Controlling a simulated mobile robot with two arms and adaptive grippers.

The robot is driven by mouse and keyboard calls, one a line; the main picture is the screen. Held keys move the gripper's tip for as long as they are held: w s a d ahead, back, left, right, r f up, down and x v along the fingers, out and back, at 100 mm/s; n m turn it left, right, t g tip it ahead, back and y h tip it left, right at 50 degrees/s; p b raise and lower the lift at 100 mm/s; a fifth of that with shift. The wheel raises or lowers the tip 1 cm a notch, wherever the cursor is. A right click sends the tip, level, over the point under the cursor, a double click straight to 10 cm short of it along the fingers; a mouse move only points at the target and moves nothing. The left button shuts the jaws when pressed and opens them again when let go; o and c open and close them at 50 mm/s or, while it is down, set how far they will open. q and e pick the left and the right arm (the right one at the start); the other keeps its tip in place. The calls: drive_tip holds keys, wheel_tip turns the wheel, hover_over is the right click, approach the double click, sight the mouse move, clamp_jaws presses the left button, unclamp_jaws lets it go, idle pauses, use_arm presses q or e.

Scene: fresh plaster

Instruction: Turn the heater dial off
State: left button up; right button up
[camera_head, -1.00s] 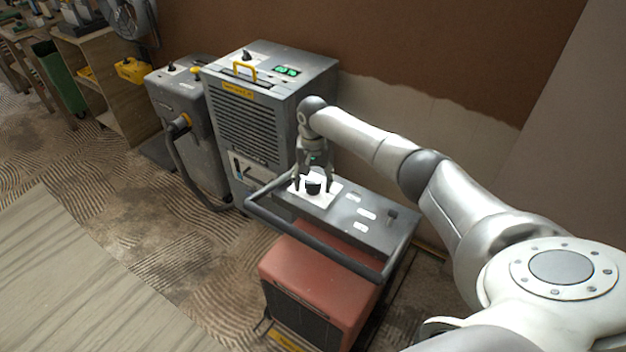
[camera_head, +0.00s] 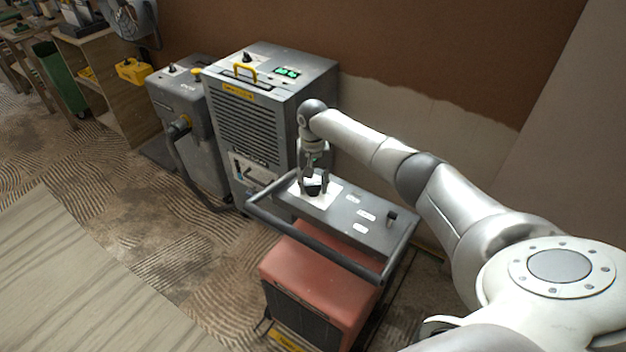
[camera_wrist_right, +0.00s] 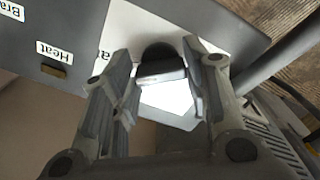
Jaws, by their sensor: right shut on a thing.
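The heater is a red box (camera_head: 305,279) under a grey control panel (camera_head: 340,215) framed by a dark tube handle. The black heater dial (camera_head: 312,187) stands on a white plate (camera_head: 301,194) at the panel's far left end. My right gripper (camera_head: 314,185) reaches down over the dial and is shut on it, partly hiding it. In the right wrist view the dark dial (camera_wrist_right: 161,66) with its grey bar sits between the two fingers. Its pointer setting cannot be read. My left gripper is not in view.
A small dark knob (camera_head: 391,217) and several white labels (camera_head: 366,215) are on the panel; one in the wrist view reads "Heat" (camera_wrist_right: 54,51). The tube handle (camera_head: 300,236) runs around the panel. A tall grey machine (camera_head: 262,125) stands close behind on the left.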

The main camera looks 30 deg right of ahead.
drive_tip(key=shift+r+n+p, duration=0.15)
drive_tip(key=shift+n+p, duration=0.3)
drive_tip(key=shift+n, duration=0.35)
drive_tip(key=n+p, duration=0.1)
drive_tip(key=n, duration=0.1)
drive_tip(key=shift+n, duration=0.3)
drive_tip(key=n+p, duration=0.1)
drive_tip(key=n, duration=0.4)
drive_tip(key=shift+d+n, duration=0.1)
drive_tip(key=shift+n, duration=0.2)
drive_tip(key=n, duration=0.6)
drive_tip(key=shift+d, duration=0.1)
drive_tip(key=n, duration=0.6)
drive_tip(key=shift+w+n+b, duration=0.15)
drive_tip(key=shift+n+b, duration=0.15)
drive_tip(key=o, duration=1)
